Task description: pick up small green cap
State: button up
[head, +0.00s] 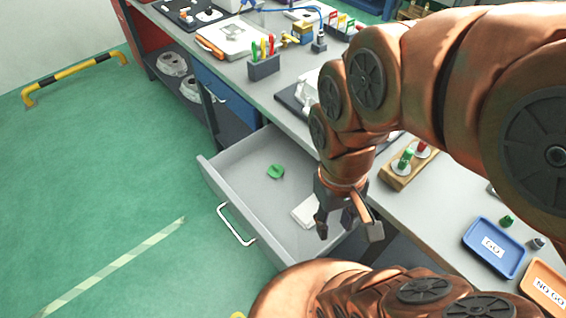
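A green piece (275,171) lies on the floor of the open grey drawer (210,171). A small dark green cap-like piece (506,221) stands on the bench beside the blue GO tray (486,266). I cannot tell which of the two is the small green cap. My gripper (346,228) hangs over the right part of the drawer, fingers spread and pointing down, with nothing visible between them. It is to the right of the drawer's green piece and well left of the one by the tray.
A white item (306,212) lies in the drawer, partly behind my gripper. A wooden block (398,180) with green and red plugs stands on the bench to the right. An orange NO GO tray (538,282) is at the lower right. Green floor (110,200) is clear at left.

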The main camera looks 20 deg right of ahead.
aim_at(275, 171)
jog(key=k, duration=0.5)
jog(key=z, duration=0.5)
jog(key=k, duration=1)
jog(key=u, duration=1.3)
jog(key=i, duration=0.5)
jog(key=z, duration=0.05)
